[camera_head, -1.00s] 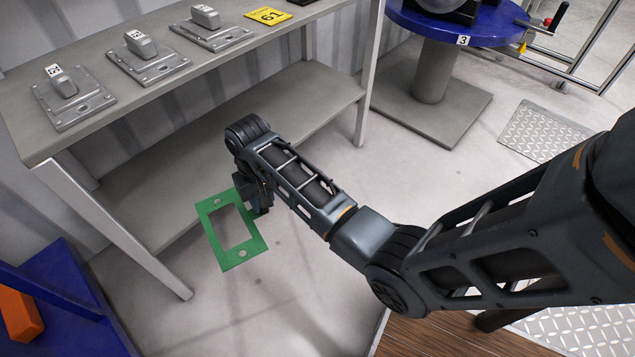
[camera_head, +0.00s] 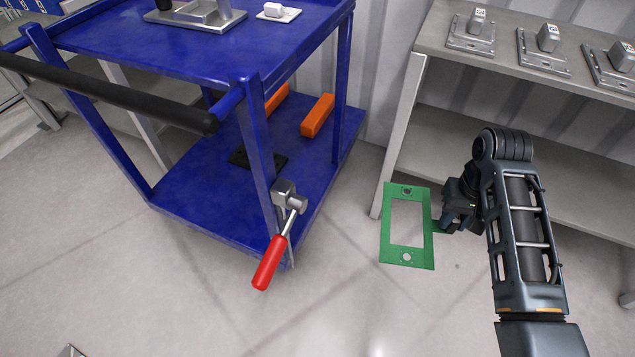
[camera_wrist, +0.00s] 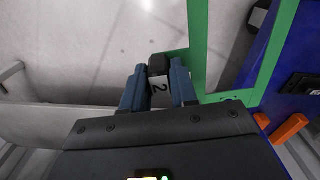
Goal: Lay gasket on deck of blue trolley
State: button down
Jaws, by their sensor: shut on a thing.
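The gasket (camera_head: 427,228) is a flat green rectangular frame with a small hole at each end. My gripper (camera_head: 446,222) is shut on a tab at its side and holds it in the air over the floor.
A black push bar (camera_head: 110,95) and a red-handled lever (camera_head: 269,262) stick out from the trolley's near side. A metal fixture (camera_head: 205,12) and a white block (camera_head: 278,12) sit on its top. A grey bench (camera_head: 408,85) with several numbered fixtures stands at right. Floor between is clear.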

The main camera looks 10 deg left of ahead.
aim_at(233, 192)
jog(key=k+u, duration=0.4)
jog(key=k+j+u, duration=0.2)
jog(key=u, duration=0.2)
jog(key=i+j+u, duration=0.25)
jog(key=i, duration=0.25)
jog(key=i+j+u, duration=0.25)
jog(key=i, duration=0.3)
